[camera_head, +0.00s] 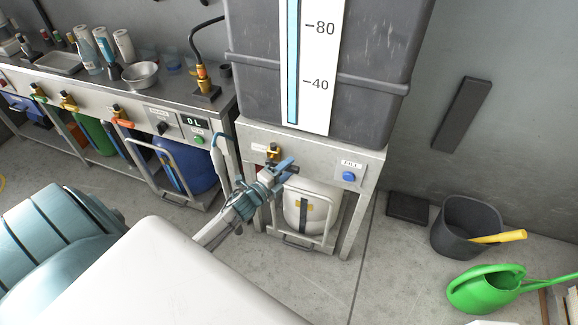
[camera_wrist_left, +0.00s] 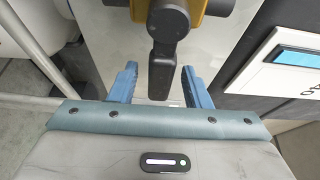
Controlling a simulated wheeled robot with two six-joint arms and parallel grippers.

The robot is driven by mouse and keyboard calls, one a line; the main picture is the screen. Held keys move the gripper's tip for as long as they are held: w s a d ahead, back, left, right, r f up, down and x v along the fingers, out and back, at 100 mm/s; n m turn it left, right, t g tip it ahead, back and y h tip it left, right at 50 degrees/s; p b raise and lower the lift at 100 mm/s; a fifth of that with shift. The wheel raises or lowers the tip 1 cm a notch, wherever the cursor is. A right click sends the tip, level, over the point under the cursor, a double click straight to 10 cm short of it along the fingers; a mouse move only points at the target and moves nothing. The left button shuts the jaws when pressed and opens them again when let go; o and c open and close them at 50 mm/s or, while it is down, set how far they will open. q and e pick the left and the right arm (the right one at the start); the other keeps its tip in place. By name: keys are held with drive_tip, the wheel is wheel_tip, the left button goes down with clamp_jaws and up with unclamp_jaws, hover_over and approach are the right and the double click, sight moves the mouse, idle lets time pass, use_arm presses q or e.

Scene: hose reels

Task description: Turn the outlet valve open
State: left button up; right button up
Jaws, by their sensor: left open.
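The outlet valve (camera_head: 273,152) is a brass-yellow fitting on the front of the metal stand under the big grey tank. In the left wrist view its yellow body (camera_wrist_left: 216,7) is at the top, and a black lever handle (camera_wrist_left: 166,30) points down from it. My left gripper (camera_head: 287,168) is at the valve in the head view and partly hides it. It is open, with one blue finger on each side of the lever in the left wrist view (camera_wrist_left: 160,68). Gaps show between lever and fingers; contact is not visible. My right gripper is not in view.
The grey tank (camera_head: 375,60) carries a level gauge (camera_head: 307,60). A white canister (camera_head: 312,215) stands below the valve, behind a metal rail. A blue FILL button (camera_head: 348,176) is right of the valve. A dark bucket (camera_head: 452,232) and green watering can (camera_head: 485,290) stand on the right.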

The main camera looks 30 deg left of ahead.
use_arm(q)
drive_tip(key=shift+w+d, duration=0.1)
drive_tip(key=shift+w, duration=0.4)
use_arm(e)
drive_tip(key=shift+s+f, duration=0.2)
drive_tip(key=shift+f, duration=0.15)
use_arm(q)
clamp_jaws()
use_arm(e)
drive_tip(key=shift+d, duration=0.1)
